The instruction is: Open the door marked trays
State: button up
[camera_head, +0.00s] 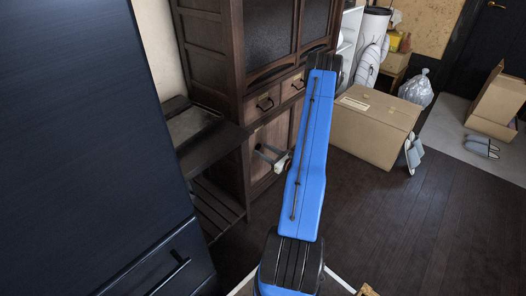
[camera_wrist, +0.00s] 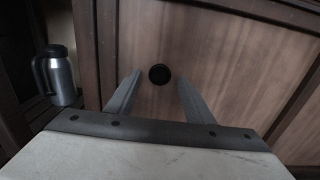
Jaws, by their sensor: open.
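A wooden cupboard (camera_head: 240,62) stands at the centre left in the head view. Its lower door (camera_head: 263,135) is shut and sits below the small drawers. In the wrist view the pale brown door panel (camera_wrist: 225,65) has a round black knob (camera_wrist: 159,74). No marking reading trays can be made out. My gripper (camera_head: 266,154) is in front of the lower door. In the wrist view my gripper (camera_wrist: 160,84) is open, with the knob appearing between its fingertips. I cannot tell whether the fingers touch it.
A dark fridge-like cabinet (camera_head: 90,130) fills the left. A low slatted shelf (camera_head: 216,208) stands beside the cupboard. A metal flask (camera_wrist: 60,76) is left of the door. A cardboard box (camera_head: 372,125) stands at right. The floor (camera_head: 430,235) in front is clear.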

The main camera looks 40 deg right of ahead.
jog(key=shift+w, duration=0.4)
grip_shut()
jog(key=w+d, duration=0.2)
jog(key=d, duration=3)
jog(key=shift+w, duration=0.2)
jog(key=shift+d, duration=0.1)
grip_release()
jog(key=s+d, duration=0.1)
jog(key=s, duration=1.6)
jog(key=shift+s+d, duration=0.15)
